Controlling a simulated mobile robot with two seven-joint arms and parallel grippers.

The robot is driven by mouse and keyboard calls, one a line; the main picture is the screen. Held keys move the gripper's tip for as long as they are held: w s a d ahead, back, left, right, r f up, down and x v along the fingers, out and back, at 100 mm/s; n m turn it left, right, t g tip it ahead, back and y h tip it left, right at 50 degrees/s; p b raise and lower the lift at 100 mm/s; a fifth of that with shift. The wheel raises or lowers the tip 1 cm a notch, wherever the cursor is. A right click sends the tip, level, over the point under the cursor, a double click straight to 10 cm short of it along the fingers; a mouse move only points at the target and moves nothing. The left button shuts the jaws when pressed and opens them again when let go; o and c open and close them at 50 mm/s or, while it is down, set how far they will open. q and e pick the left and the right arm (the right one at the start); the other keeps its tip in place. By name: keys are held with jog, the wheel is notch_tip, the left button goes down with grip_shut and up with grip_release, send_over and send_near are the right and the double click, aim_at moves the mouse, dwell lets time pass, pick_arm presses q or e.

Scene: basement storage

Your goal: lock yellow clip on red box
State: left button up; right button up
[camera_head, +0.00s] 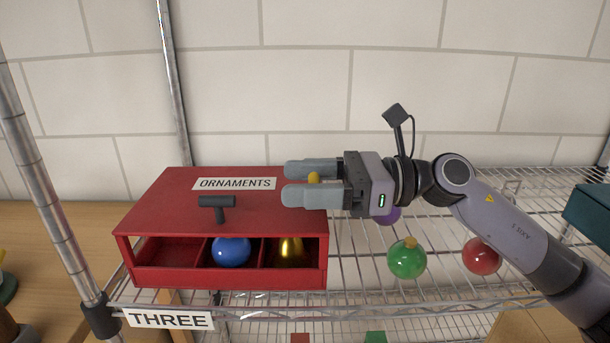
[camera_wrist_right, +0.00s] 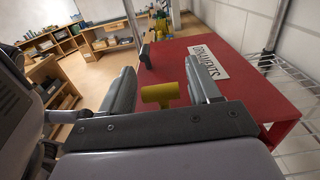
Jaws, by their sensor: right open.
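The red box (camera_head: 160,207) stands on the wire shelf, with an "ORNAMENTS" label on top and an open front with compartments. The yellow clip (camera_head: 314,178) is at the right side of the box top, mostly hidden by my gripper. In the right wrist view, the yellow clip (camera_wrist_right: 160,95) is a T-shaped handle against the red top. My right gripper (camera_head: 285,182) is open, reaching in from the right, its fingers on either side of the yellow clip with gaps between. A black T-shaped clip (camera_head: 217,203) stands at the left of the box front. My left gripper is not seen.
A blue ball (camera_head: 231,250) and a gold ornament (camera_head: 290,251) sit in the box. A metal post (camera_head: 42,165) rises at left. A dark green box (camera_head: 588,212) is far right.

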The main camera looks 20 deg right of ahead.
jog(key=c, duration=1)
jog(key=h+p, duration=0.1)
jog(key=p, duration=0.1)
jog(key=shift+w+a+r+p, duration=0.1)
jog(key=shift+a+p, duration=0.1)
jog(key=shift+p, duration=0.1)
jog(key=shift+a+g+h+p, duration=0.1)
jog(key=shift+g+h+p, duration=0.2)
jog(key=shift+h+p, duration=0.2)
jog(key=shift+f+h+p, duration=0.3)
jog(key=shift+f+p, duration=0.05)
jog(key=shift+p, duration=0.05)
jog(key=shift+a+f+h+p, duration=0.15)
jog(key=shift+f+h+p, duration=0.3)
jog(key=shift+h, duration=0.05)
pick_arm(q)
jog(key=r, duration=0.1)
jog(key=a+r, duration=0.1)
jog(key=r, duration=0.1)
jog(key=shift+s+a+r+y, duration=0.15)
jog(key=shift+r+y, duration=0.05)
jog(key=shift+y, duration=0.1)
pick_arm(e)
jog(key=shift+f, duration=0.1)
jog(key=o, duration=1)
